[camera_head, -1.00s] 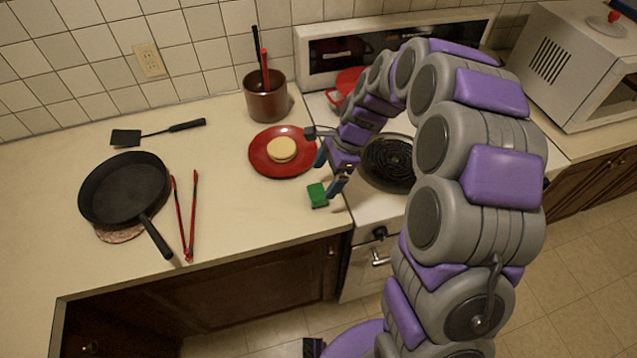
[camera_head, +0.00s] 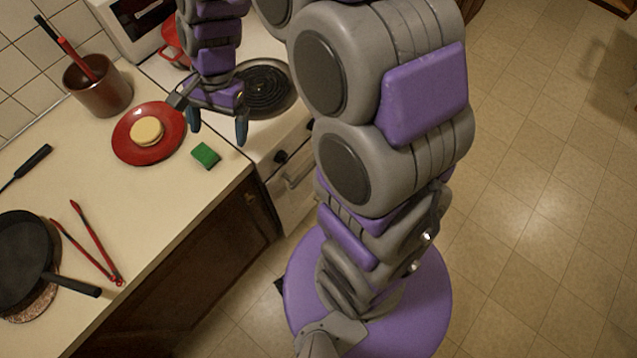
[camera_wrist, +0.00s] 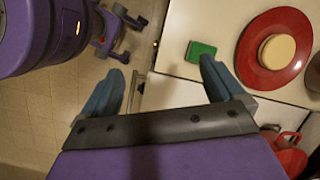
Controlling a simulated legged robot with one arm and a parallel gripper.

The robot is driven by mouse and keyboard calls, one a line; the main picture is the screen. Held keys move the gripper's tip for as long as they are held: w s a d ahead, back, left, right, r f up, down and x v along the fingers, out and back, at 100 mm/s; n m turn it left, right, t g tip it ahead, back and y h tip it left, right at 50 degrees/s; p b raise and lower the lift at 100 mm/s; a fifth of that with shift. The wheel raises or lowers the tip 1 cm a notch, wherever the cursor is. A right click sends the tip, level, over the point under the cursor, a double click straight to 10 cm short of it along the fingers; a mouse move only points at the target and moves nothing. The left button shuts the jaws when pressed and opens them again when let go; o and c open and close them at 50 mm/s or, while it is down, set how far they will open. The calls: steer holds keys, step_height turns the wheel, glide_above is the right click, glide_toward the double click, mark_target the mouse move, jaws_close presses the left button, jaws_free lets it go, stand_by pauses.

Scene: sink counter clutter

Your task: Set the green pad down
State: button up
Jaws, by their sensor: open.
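The green pad (camera_head: 206,155) lies flat on the counter, near its right end by the stove and just right of the red plate. In the wrist view the green pad (camera_wrist: 200,51) rests on the counter beyond the right fingertip, apart from it. My gripper (camera_head: 218,134) is open and empty, with its two blue fingers spread above the counter edge and stove. In the wrist view my gripper (camera_wrist: 158,80) shows nothing between its fingers.
A red plate (camera_head: 122,147) holds a round pale item (camera_head: 146,131). A brown utensil pot (camera_head: 98,90), red tongs (camera_head: 84,251) and a black pan (camera_head: 22,262) stand on the counter. A stove burner (camera_head: 264,90) is behind my gripper. Counter left of the pad is partly clear.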

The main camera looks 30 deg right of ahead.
steer(key=s+d+r+n+h, duration=0.1)
steer(key=s+d+n, duration=0.3)
steer(key=s, duration=0.8)
steer(key=s+d+r+n+h, duration=0.2)
steer(key=s+d+n, duration=0.2)
steer(key=s, duration=0.8)
steer(key=shift+r+n, duration=0.2)
steer(key=shift+n, duration=0.7)
